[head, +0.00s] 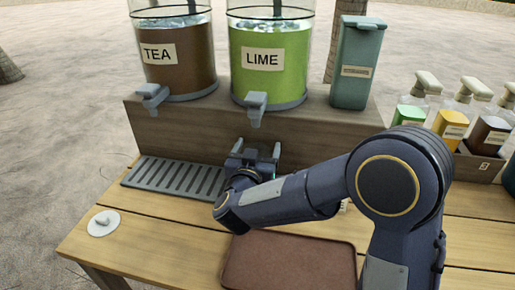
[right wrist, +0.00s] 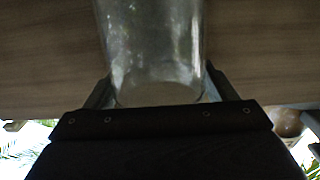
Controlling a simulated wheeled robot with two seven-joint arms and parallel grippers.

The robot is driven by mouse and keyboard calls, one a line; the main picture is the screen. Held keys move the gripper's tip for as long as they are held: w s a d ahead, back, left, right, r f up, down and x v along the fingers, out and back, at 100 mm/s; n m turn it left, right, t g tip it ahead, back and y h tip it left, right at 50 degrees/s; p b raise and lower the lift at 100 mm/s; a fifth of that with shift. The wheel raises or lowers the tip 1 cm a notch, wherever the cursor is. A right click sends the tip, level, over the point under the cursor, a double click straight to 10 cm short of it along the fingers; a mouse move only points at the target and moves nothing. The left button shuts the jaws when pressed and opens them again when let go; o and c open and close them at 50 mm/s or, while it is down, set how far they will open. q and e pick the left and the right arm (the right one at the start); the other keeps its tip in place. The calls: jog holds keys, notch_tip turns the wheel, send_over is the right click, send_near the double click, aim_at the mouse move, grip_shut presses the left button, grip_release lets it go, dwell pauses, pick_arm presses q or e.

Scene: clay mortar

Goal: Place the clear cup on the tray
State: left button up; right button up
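The clear cup (right wrist: 155,50) fills the upper middle of the right wrist view, between the two fingers and seemingly touching both. It looks empty. In the head view I cannot make the cup out clearly. My right gripper (head: 256,153) is below the lime dispenser's tap, at the right end of the drip grate, with its fingers pointing toward the wooden riser. In the right wrist view its fingers (right wrist: 160,92) close around the cup's sides. The brown tray (head: 290,262) lies at the table's front edge, bare where it shows. My left gripper is not in view.
The tea dispenser (head: 178,60) and lime dispenser (head: 268,62) stand on the riser (head: 185,125), beside a green-grey canister (head: 357,65). The drip grate (head: 172,180) is below. A white round disc (head: 104,223) lies at left. Pump bottles (head: 452,118) stand at right.

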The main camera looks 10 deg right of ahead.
jog(key=shift+o, duration=0.2)
jog(key=shift+r, duration=0.15)
jog(key=shift+s+a, duration=0.1)
jog(key=shift+s, duration=0.1)
jog(key=p+v, duration=0.1)
jog(key=v, duration=1)
jog(key=shift+s, duration=0.3)
